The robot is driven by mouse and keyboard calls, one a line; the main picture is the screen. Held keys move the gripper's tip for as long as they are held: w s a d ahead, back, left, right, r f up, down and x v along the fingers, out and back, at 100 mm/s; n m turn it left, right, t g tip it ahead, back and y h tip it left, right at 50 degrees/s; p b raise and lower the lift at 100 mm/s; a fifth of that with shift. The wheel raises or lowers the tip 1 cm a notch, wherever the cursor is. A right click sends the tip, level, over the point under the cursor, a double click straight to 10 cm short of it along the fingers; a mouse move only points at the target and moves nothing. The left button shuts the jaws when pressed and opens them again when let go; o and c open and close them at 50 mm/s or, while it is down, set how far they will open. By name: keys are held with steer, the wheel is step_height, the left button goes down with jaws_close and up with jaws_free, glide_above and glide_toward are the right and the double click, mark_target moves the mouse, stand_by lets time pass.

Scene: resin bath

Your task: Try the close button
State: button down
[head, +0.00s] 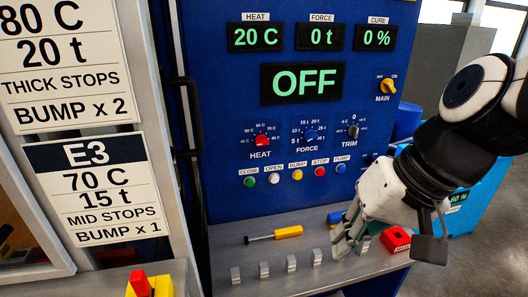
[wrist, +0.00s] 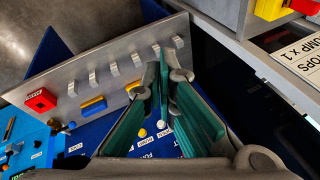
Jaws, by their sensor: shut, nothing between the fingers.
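The green CLOSE button (head: 249,180) is at the left end of a row of labelled buttons on the blue control panel (head: 225,120) in the head view. To its right are the white OPEN (head: 273,178), yellow BUMP (head: 297,175), red STOP (head: 319,171) and blue PUMP (head: 341,168) buttons. My gripper (head: 343,243) is shut and empty, low over the grey shelf, below and right of the buttons and apart from CLOSE. In the wrist view my gripper (wrist: 168,72) covers part of the panel; a white button (wrist: 162,124) and yellow button (wrist: 142,133) show there. I cannot make out CLOSE there.
The main display (head: 302,83) reads OFF. The grey shelf (head: 228,252) holds a yellow-handled tool (head: 288,232), several grey blocks (head: 291,262) and a red labelled box (head: 395,239). A vertical dark handle (head: 190,115) stands left of the panel. Job signs (head: 95,190) hang farther left.

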mark_target(250, 182)
steer(key=w+a+f+m+y+p, duration=0.35)
steer(key=w+a+y, duration=0.35)
steer(key=w+a, duration=0.85)
steer(key=w+f+m+t+p, duration=0.1)
steer(key=w+f+m+t, duration=0.1)
steer(key=w+f, duration=0.4)
steer(key=w+f+m+t, duration=0.2)
steer(key=w+f+m, duration=0.3)
steer(key=f, duration=0.5)
steer(key=shift+w+d+f+t+p, duration=0.3)
steer(key=shift+w+d+t+p, duration=0.15)
steer(key=shift+w, duration=0.15)
steer(key=w+a+b, duration=0.2)
steer(key=w+b, duration=0.4)
steer(key=w, duration=0.2)
steer(key=shift+w+a, duration=0.2)
